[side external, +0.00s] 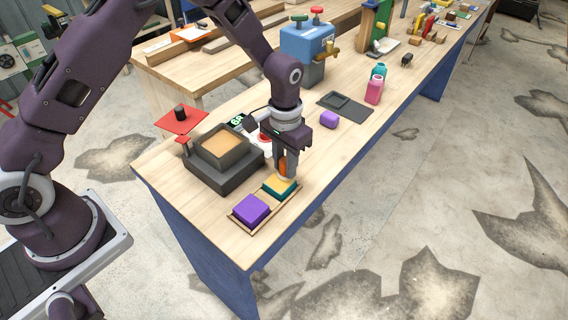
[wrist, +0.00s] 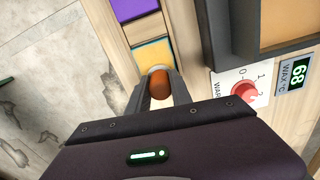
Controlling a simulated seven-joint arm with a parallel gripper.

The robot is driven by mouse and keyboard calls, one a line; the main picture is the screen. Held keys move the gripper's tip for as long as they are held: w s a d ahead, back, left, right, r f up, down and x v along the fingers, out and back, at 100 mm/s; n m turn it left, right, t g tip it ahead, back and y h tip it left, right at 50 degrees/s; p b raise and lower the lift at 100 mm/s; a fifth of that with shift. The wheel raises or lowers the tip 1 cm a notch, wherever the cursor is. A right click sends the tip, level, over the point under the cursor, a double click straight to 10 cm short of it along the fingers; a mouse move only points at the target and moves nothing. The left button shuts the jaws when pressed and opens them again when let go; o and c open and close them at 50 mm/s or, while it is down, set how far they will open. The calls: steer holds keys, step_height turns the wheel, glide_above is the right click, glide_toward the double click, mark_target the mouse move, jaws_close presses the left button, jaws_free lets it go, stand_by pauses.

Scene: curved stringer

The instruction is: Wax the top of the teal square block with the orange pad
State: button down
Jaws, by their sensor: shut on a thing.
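My gripper (side external: 286,172) is shut on the orange pad (side external: 283,167), which also shows as a rounded orange-brown end in the wrist view (wrist: 160,84). The gripper points down over the teal square block (side external: 281,188). The block's sides are teal and its top looks yellow; in the wrist view the yellow top (wrist: 152,54) lies just beyond the pad. The pad is at or very near the top; I cannot tell whether they touch. The fingers hide part of the block and pad.
A purple block (side external: 251,209) shares the wooden tray (wrist: 147,28) with the teal block. A dark wax pot (side external: 236,170) stands beside it, with a red dial (wrist: 245,92) and a display reading 68. Another purple piece (side external: 329,119) and a dark flat tray (side external: 345,105) lie farther right.

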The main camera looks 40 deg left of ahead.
steer(key=shift+s, duration=2.75)
step_height(320, 180, up, 8)
